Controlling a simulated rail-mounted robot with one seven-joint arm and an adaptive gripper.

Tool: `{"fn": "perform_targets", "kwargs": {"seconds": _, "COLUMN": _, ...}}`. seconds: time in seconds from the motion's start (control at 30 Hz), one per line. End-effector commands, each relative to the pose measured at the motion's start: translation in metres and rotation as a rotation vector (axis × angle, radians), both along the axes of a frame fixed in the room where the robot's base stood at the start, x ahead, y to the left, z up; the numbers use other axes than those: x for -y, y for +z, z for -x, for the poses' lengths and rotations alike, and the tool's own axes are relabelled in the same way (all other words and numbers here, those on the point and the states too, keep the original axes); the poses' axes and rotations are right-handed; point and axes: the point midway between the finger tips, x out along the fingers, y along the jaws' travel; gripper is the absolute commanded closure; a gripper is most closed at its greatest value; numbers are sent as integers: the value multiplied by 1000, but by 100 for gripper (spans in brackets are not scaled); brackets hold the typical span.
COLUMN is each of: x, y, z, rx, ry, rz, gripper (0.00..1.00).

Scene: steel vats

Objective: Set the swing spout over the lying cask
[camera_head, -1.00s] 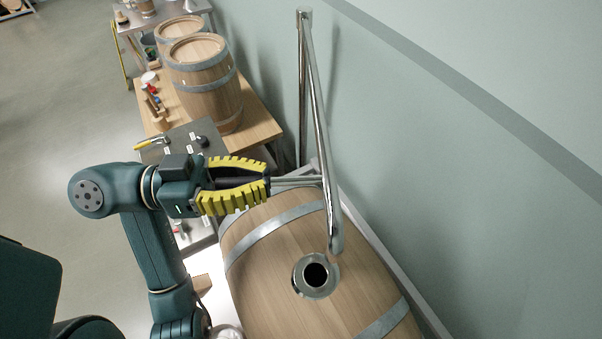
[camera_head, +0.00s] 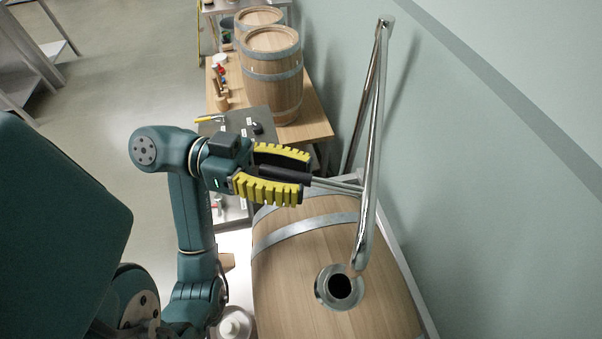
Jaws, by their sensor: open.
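The lying cask (camera_head: 290,250) is pale wood with grey hoops, on its side at lower middle. A steel collar (camera_head: 325,291) with a dark hole sits on its top. The swing spout (camera_head: 371,150) is a chrome pipe running from the upper right down to the cask; its lower end appears at the collar's upper right rim, just beside the hole. Its height above the cask is hard to tell. A rod with a black handle (camera_head: 284,174) sticks out left from the spout. My gripper (camera_head: 305,177), with yellow ribbed fingers, is open, one finger on each side of the handle.
Two upright barrels (camera_head: 272,85) stand on a wooden table (camera_head: 315,122) behind. A grey panel (camera_head: 262,118) with small items lies nearer. The wall (camera_head: 480,200) is close on the right. A white round object (camera_head: 235,324) is at the bottom. Floor is open on the left.

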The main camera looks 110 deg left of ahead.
Motion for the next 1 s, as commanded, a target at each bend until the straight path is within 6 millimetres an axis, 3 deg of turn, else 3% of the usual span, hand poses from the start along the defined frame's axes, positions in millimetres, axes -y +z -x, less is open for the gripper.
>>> {"fn": "perform_targets", "kwargs": {"seconds": 0.37, "x": 8, "y": 0, "z": 94, "rx": -1, "ry": 7, "rz": -1, "gripper": 59}}
{"fn": "perform_targets", "kwargs": {"seconds": 0.67, "x": 11, "y": -1, "z": 111, "rx": -1, "ry": 1, "rz": 0, "gripper": 59}}
{"fn": "perform_targets", "kwargs": {"seconds": 1.0, "x": 11, "y": -1, "z": 113, "rx": 0, "ry": 0, "rz": 1, "gripper": 59}}
